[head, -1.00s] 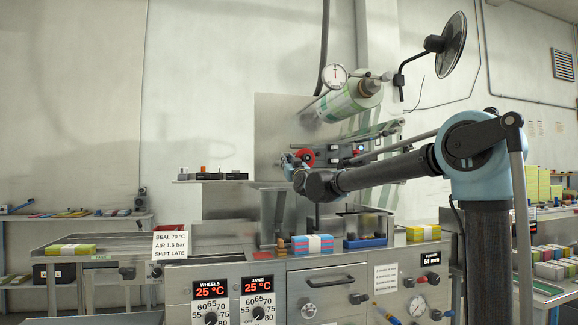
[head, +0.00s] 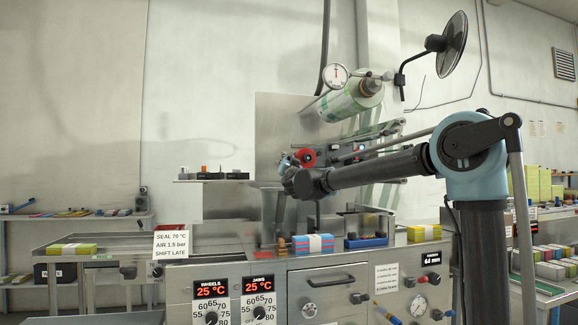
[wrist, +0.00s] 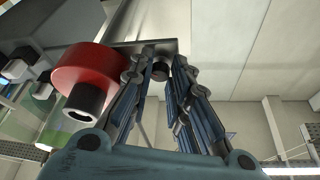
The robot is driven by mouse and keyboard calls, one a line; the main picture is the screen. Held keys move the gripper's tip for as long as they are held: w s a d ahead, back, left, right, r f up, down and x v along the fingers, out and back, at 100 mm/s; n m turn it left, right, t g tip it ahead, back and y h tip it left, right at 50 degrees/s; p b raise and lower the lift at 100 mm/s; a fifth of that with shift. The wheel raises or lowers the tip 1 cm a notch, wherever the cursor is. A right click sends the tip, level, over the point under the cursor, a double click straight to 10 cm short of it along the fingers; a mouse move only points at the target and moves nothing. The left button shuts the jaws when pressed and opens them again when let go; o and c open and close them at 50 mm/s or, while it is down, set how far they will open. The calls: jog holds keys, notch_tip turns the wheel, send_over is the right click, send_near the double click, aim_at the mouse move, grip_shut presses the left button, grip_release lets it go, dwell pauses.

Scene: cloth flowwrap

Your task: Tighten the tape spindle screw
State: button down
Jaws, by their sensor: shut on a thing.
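In the wrist view, my gripper (wrist: 162,62) has its two fingers on either side of a small dark round screw head (wrist: 160,71) at the end of a flat grey plate (wrist: 134,48). The gripper is shut on this screw head; the fingertips partly hide it. A red tape roll (wrist: 92,76) on a dark spindle with a pale hollow end (wrist: 83,101) sits just left of the fingers, apart from the screw head. In the head view, my gripper (head: 287,162) is beside the red roll (head: 307,157), in front of the steel panel; the screw is too small to make out there.
A small shelf with parts (head: 212,177) stands to the left. Below is the machine bench with a pink and blue stack (head: 312,244) and a blue tray (head: 365,241).

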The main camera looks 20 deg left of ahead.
jog(key=shift+m+h, duration=1)
jog(key=shift+m, duration=1.2)
jog(key=c, duration=1.8)
grip_release()
jog(key=shift+r, duration=0.1)
